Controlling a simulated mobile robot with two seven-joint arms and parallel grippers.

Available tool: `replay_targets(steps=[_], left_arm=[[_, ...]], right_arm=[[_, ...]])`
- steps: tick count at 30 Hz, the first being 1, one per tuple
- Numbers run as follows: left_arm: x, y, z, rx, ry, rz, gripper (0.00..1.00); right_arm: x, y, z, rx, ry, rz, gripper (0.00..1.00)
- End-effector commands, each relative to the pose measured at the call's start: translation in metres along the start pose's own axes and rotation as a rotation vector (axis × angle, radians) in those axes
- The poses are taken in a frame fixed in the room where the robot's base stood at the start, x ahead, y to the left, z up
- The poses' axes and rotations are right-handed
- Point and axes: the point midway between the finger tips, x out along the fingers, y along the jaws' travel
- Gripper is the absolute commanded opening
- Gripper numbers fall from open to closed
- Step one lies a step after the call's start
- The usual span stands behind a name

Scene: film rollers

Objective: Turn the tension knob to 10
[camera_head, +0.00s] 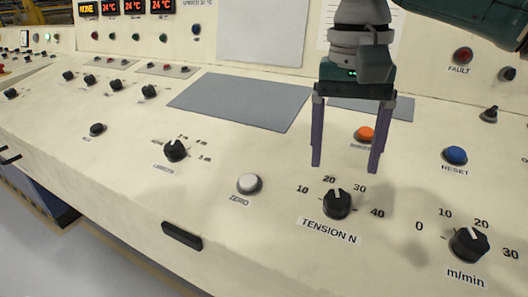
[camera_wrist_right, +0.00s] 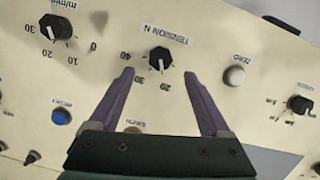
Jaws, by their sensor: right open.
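The black tension knob (camera_head: 337,205) is on the sloping cream panel, above its "TENSION N" label (camera_head: 331,231). Its scale reads 10, 20, 30, 40, and its white pointer line points between 20 and 30. In the right wrist view the knob (camera_wrist_right: 160,59) shows upside down, between and beyond the fingertips. My right gripper (camera_head: 345,168) is open and empty, its two purple fingers pointing down just behind and above the knob in the head view. The fingers do not touch the knob. My left gripper is not in view.
A white ZERO button (camera_head: 249,184) is left of the knob and the m/min knob (camera_head: 469,244) is to its right. An orange button (camera_head: 366,134) and a blue RESET button (camera_head: 455,155) lie behind. A black handle (camera_head: 182,236) is on the panel's front. Panel around the knob is clear.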

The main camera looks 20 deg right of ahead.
Motion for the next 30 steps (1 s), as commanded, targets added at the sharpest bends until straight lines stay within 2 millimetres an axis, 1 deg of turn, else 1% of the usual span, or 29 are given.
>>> replay_targets(steps=[1, 3, 6, 9, 12, 15, 22, 30], left_arm=[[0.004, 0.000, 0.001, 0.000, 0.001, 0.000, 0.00], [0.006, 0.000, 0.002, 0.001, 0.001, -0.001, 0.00], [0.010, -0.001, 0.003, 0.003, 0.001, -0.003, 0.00], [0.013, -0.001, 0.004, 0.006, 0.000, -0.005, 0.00], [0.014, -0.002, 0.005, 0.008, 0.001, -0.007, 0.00], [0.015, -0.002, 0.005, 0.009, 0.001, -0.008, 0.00], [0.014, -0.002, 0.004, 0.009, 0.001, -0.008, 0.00], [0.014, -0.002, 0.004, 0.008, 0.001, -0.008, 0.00]], right_arm=[[0.014, 0.001, 0.001, 0.000, -0.002, 0.003, 0.81], [0.028, 0.001, 0.001, -0.001, -0.001, 0.003, 0.81], [0.045, 0.000, 0.001, -0.002, -0.001, 0.002, 0.81], [0.059, 0.000, 0.000, -0.002, 0.000, 0.001, 0.81], [0.067, 0.000, 0.000, -0.003, 0.001, 0.000, 0.81], [0.070, 0.000, 0.000, -0.004, 0.002, -0.001, 0.81], [0.070, -0.001, 0.000, -0.004, 0.002, -0.001, 0.81], [0.070, -0.001, 0.000, -0.004, 0.002, -0.001, 0.51]])
